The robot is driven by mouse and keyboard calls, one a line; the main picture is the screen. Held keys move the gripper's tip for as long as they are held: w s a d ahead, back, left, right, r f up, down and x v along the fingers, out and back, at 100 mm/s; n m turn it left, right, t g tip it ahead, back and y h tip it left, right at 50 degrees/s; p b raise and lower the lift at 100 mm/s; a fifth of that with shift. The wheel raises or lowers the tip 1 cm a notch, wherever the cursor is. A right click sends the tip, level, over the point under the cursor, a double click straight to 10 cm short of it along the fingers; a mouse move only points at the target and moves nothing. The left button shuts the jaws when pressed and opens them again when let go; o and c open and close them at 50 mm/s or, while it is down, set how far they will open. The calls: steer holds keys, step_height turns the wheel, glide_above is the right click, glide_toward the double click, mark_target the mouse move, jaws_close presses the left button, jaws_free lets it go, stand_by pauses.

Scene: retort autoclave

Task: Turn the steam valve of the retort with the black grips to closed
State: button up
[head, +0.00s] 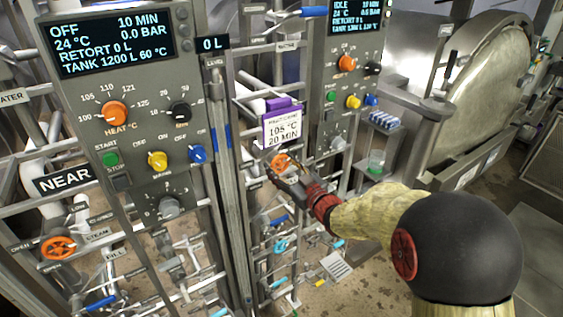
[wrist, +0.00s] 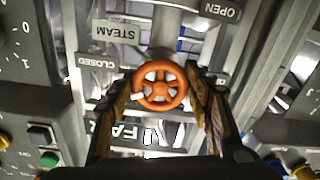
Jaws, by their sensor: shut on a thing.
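The orange steam valve wheel (head: 278,162) is on the far retort's pipework in the head view. In the wrist view the orange wheel (wrist: 160,68) sits between the two fingers of my gripper (wrist: 164,92), which is shut on it from both sides. My gripper (head: 290,176) also shows in the head view, partly covering the wheel. A STEAM plate (wrist: 116,32), a CLOSED plate (wrist: 97,62) and an OPEN plate (wrist: 219,11) surround the wheel, upside down. I cannot read its exact setting. A black grip (head: 450,64) shows by the far retort's round door (head: 483,70).
The near panel (head: 130,85) stands at left, with its own orange steam wheel (head: 58,248) below the NEAR plate (head: 62,181). A purple clip with a white card (head: 283,129) hangs just above my gripper. Pipes and blue-handled valves crowd the space below.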

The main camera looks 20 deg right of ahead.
steer(key=m+p, duration=0.2)
steer(key=m, duration=0.3)
steer(key=shift+a+f, duration=0.1)
steer(key=shift+s+p, duration=0.1)
steer(key=shift+p, duration=0.2)
stand_by(0.4)
steer(key=o, duration=1.2)
steer(key=shift+c, duration=0.2)
steer(key=v, duration=1.2)
